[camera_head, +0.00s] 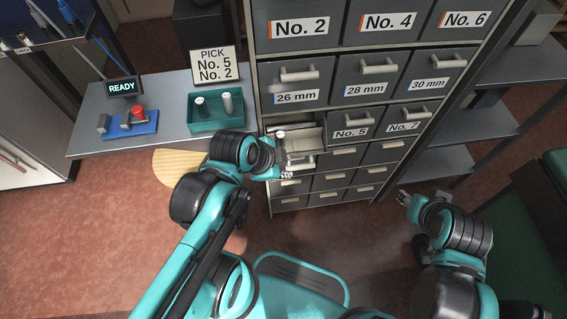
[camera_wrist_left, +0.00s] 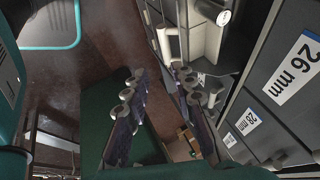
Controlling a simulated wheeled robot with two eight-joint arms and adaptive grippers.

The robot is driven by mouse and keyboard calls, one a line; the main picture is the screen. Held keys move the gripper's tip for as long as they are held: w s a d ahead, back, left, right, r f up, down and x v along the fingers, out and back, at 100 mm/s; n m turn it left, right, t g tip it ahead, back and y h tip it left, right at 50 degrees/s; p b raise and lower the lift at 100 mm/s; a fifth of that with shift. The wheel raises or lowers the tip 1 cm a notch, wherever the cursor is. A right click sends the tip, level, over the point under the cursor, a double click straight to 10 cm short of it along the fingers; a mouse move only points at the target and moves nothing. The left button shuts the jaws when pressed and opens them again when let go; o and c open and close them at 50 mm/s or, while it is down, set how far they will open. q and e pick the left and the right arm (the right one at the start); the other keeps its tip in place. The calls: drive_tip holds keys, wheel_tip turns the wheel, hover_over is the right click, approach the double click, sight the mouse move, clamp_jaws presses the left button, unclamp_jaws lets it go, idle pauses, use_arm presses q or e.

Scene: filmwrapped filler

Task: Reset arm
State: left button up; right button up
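My left gripper (camera_head: 286,162) is beside the front of a pulled-out drawer (camera_head: 305,138) in the grey cabinet, close to its pale handle. The left wrist view shows its two fingers (camera_wrist_left: 160,78) apart, with nothing visible between them. The drawer handle (camera_wrist_left: 166,42) is just beyond the fingertips. A small round-topped cylinder (camera_head: 281,135) shows at the open drawer, and a pale round top also shows in the wrist view (camera_wrist_left: 224,17). My right gripper (camera_head: 408,200) hangs at the right, apart from the cabinet; its finger opening is too small to read.
A teal tray (camera_head: 215,127) on the grey side table (camera_head: 170,138) holds two upright cylinders. Behind it a sign (camera_head: 213,65) reads "PICK No. 5 No. 2". A blue base with a red button (camera_head: 137,111) and a "READY" display (camera_head: 123,87) stand left. Shelves (camera_head: 480,120) are at right.

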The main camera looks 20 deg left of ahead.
idle(0.4)
use_arm(q)
drive_tip(key=shift+w+a+r+n+t+y, duration=0.25)
drive_tip(key=shift+a+r+n+y, duration=0.25)
drive_tip(key=shift+n, duration=1.65)
drive_tip(key=shift+w+a+r+n+t+y, duration=0.25)
drive_tip(key=shift+a+n, duration=0.35)
drive_tip(key=shift+n, duration=1.5)
drive_tip(key=shift+w+a+r+n+t+y, duration=0.1)
drive_tip(key=shift+a+r+n+t+y, duration=0.35)
drive_tip(key=shift+n, duration=1.7)
drive_tip(key=shift+a, duration=0.1)
